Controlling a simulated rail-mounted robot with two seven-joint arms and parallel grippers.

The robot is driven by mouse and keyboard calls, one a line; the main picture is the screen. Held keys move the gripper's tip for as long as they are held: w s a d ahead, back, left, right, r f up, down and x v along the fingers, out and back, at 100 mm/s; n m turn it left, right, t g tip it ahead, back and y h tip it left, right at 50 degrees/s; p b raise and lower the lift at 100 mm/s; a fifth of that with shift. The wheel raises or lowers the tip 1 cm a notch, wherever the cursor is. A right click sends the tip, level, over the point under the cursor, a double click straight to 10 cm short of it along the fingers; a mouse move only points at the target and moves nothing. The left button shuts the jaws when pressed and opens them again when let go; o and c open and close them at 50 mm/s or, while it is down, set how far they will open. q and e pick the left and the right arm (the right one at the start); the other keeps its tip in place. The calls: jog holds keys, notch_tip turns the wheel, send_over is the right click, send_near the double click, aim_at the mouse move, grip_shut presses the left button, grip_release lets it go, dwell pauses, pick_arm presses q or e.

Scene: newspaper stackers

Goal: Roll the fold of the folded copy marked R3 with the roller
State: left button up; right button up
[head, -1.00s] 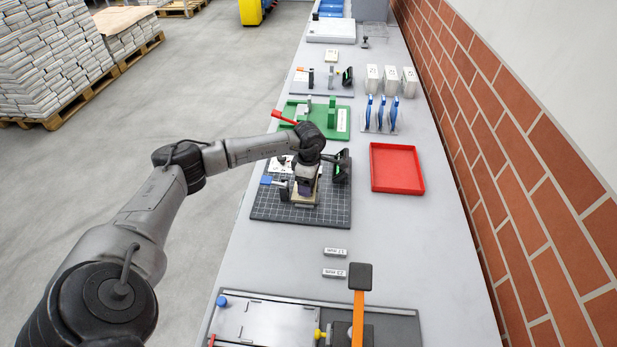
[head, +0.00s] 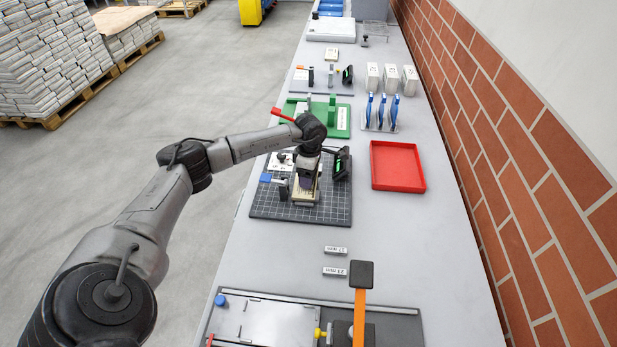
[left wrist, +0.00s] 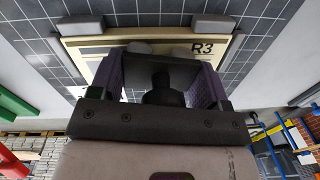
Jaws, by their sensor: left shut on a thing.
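The cream folded copy marked R3 (left wrist: 202,48) lies on the dark gridded mat (head: 268,203), between grey blocks. Its edges also show in the head view (head: 304,203), under my left gripper. My left gripper (head: 307,185) is over the copy, pointing down. In the left wrist view its purple-padded fingers (left wrist: 160,85) are shut on a dark handle, which I take to be the roller (left wrist: 162,97). The roller's lower part is hidden, so I cannot tell whether it touches the fold. My right gripper is not in view.
A black upright device with a green light (head: 341,165) stands close right of the gripper. A red tray (head: 397,166) lies further right. A green fixture (head: 332,116) is behind. A black-headed orange lever (head: 360,300) rises in front. Bench between mat and labels is clear.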

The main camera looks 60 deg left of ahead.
pick_arm(q)
jog(key=shift+w+a, duration=0.35)
jog(key=shift+a, duration=0.05)
jog(key=shift+b, duration=0.3)
jog(key=shift+w+a+f, duration=0.1)
jog(key=shift+w+a, duration=0.15)
jog(key=shift+a, duration=0.05)
jog(key=shift+w+a+b, duration=0.25)
jog(key=shift+a+b, duration=0.15)
jog(key=shift+b, duration=0.05)
jog(key=shift+w+a+b, duration=0.45)
jog(key=shift+w+a, duration=0.05)
jog(key=shift+a, duration=0.1)
